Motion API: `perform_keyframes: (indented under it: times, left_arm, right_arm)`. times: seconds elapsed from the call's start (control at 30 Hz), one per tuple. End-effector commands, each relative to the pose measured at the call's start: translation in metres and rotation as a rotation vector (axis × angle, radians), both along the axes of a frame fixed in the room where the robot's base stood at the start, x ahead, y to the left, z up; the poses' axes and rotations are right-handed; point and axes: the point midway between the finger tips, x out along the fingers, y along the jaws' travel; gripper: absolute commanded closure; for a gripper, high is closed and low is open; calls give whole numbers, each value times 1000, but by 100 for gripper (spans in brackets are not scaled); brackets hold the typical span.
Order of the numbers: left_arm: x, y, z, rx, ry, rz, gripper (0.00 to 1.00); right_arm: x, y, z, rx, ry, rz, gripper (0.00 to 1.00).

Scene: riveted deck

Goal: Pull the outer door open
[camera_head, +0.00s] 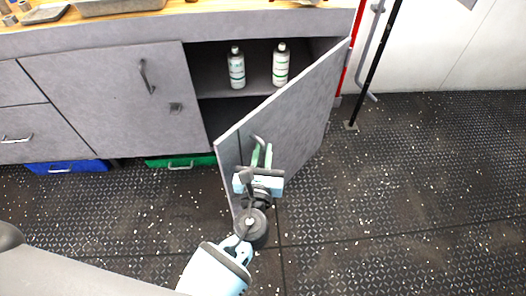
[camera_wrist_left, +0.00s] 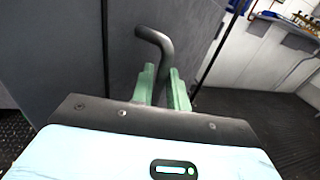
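The outer door (camera_head: 305,105) of the grey cabinet stands swung well out from its opening, hinged on the right side. Its dark bent handle (camera_wrist_left: 153,38) is near the door's free edge. My left gripper (camera_head: 262,156) is at this handle, on the door's outer face. In the left wrist view, its green fingers (camera_wrist_left: 162,88) lie on both sides of the handle and look closed against it. The lower part of the handle is hidden between the fingers. My right gripper is in neither view.
Two white bottles (camera_head: 237,68) stand on a shelf inside the open cabinet. A shut door (camera_head: 110,95) is left of the opening. Blue (camera_head: 66,167) and green (camera_head: 180,161) bins sit below. A black pole (camera_head: 374,65) stands at right. The dark floor at right is clear.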

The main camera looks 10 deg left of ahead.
Motion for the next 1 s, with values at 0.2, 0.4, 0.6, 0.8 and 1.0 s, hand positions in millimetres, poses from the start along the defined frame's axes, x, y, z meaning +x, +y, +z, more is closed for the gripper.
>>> perform_keyframes:
  times: [0.2,0.4,0.6,0.8,1.0]
  left_arm:
    - [-27,-2,-1,0,2,-1,84]
    - [-58,-5,-1,1,2,-1,84]
    - [-74,-7,0,1,0,-2,84]
    - [-76,-7,0,0,-1,-1,84]
    - [-77,-5,-2,-8,3,-5,99]
  right_arm:
    - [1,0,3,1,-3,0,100]
    - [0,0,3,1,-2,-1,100]
    - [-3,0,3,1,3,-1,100]
    - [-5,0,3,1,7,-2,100]
    - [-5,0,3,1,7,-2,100]
